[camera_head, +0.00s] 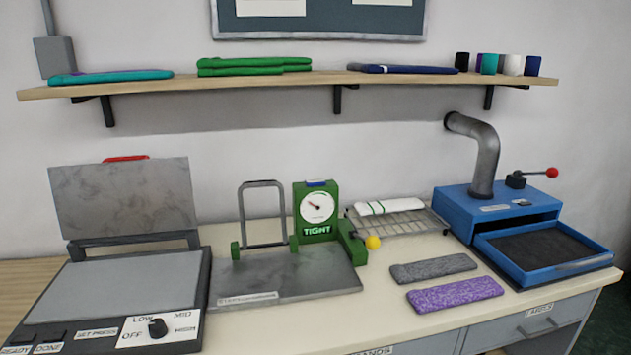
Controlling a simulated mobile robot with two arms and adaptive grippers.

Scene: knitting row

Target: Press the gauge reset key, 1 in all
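The green gauge (301,213) stands upright at the back right of a grey metal plate, near the middle of the counter. Its white round dial (317,207) has a needle, and "TIGHT" is written below it. A small blue key-like piece (317,184) sits on top of the gauge; I see no readable label on it, so I cannot tell for sure that it is the reset key. Nothing touches it. Neither of my grippers is in view.
A grey metal frame (262,185) stands left of the gauge, and a yellow knob (373,242) sits at its lower right. An open press (120,285) is at left, a blue machine (470,215) at right. Grey (433,268) and purple (455,293) knit strips lie on the counter.

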